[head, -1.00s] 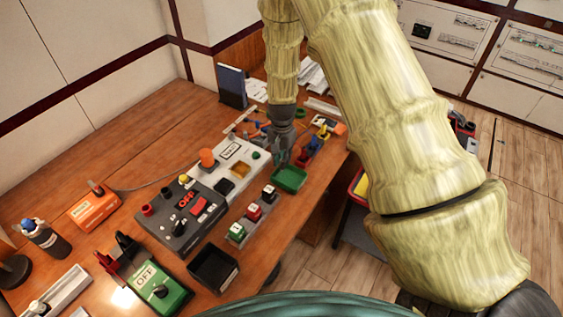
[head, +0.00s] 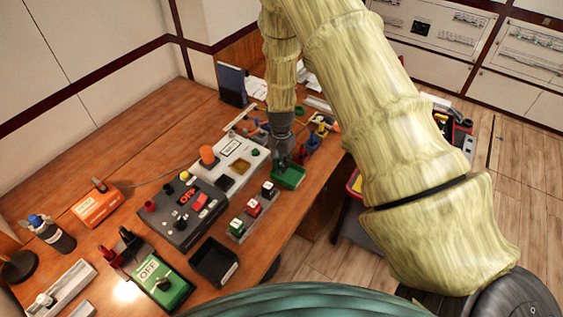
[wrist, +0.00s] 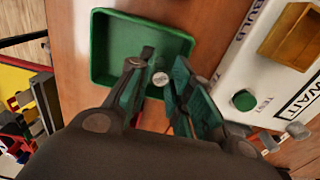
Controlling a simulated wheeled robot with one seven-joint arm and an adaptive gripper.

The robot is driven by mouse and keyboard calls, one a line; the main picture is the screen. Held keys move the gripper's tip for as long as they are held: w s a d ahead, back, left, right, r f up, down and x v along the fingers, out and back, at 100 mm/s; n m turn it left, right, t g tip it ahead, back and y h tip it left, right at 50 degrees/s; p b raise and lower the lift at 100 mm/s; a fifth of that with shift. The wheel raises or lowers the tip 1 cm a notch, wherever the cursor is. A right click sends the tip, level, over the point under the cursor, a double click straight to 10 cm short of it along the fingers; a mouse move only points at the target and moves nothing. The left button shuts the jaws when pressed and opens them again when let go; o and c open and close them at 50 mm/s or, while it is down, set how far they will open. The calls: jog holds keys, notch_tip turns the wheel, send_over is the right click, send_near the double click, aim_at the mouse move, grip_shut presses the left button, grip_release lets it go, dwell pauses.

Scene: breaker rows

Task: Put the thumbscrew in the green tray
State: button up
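The green tray (head: 292,182) stands near the front edge of the desk, and it fills the upper middle of the wrist view (wrist: 112,30). My gripper (head: 283,162) points down over the tray. In the wrist view its two fingers (wrist: 163,62) are apart, with their tips over the tray. A small round silver piece, seemingly the thumbscrew (wrist: 160,79), shows between the fingers against the green tray floor. A gap seems to show on each side of it. Its lower part and exact height are hard to tell. The head view hides it.
A white panel (wrist: 285,95) with a green button and a yellow bin lies beside the tray. Small coloured blocks (head: 253,207) and a black bin (head: 214,262) stand nearer to me. The desk edge and floor lie to the right.

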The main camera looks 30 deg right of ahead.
jog(key=shift+o, duration=0.5)
jog(key=shift+r, duration=0.1)
notch_tip(320, 180, up, 12)
jog(key=b, duration=0.4)
jog(key=shift+a, duration=0.1)
dwell(0.4)
